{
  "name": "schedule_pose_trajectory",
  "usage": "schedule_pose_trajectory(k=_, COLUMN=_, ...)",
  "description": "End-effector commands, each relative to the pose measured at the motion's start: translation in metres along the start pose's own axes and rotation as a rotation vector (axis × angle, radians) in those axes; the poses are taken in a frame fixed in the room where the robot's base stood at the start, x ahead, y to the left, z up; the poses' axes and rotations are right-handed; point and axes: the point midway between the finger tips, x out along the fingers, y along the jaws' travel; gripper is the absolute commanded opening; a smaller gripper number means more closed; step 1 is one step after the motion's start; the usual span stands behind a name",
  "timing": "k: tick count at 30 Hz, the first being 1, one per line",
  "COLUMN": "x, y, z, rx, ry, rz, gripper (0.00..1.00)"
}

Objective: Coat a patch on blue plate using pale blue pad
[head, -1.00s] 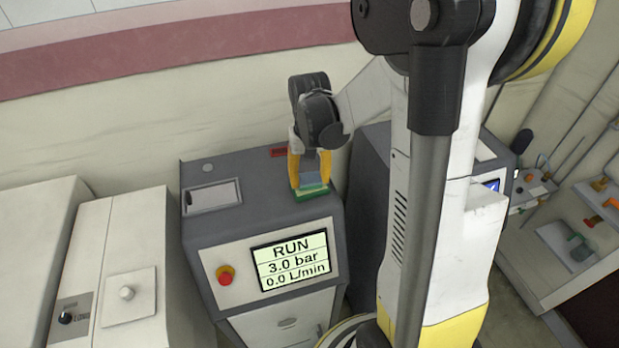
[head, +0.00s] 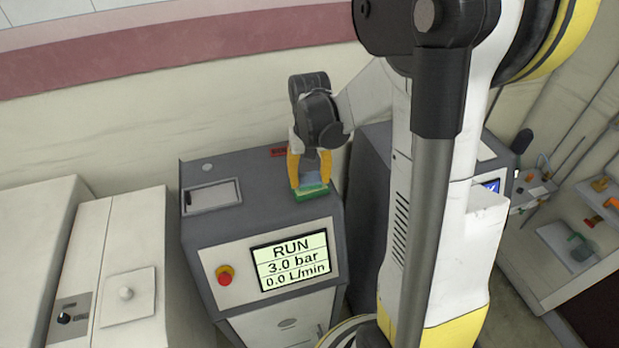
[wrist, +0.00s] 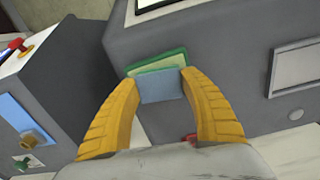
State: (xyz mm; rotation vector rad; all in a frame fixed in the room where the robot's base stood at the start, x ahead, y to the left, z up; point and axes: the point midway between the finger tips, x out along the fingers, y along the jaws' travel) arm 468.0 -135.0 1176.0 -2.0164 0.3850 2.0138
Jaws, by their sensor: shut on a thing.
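My gripper (head: 310,182) is shut on the pale blue pad (wrist: 160,87), a small block between its orange fingers. The tray also shows in the head view (head: 313,194). I cannot tell whether pad and tray touch. A flat light blue plate (wrist: 14,111) shows on the neighbouring cabinet at the left of the wrist view. My arm hides most of that cabinet in the head view.
The grey cabinet (head: 200,275) has a RUN screen (head: 290,260), a red button (head: 225,275) and a recessed panel (head: 212,195) on top. A gap separates it from the neighbouring cabinet. A brass knob (wrist: 28,140) is by the blue plate. Pale cabinets (head: 125,240) stand left.

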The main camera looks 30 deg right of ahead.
Motion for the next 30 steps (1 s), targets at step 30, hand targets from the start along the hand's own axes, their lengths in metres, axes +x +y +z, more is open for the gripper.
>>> schedule_pose_trajectory(k=30, x=-0.071, y=0.000, z=0.000, rx=0.000, ry=0.000, rz=0.000, gripper=0.28)
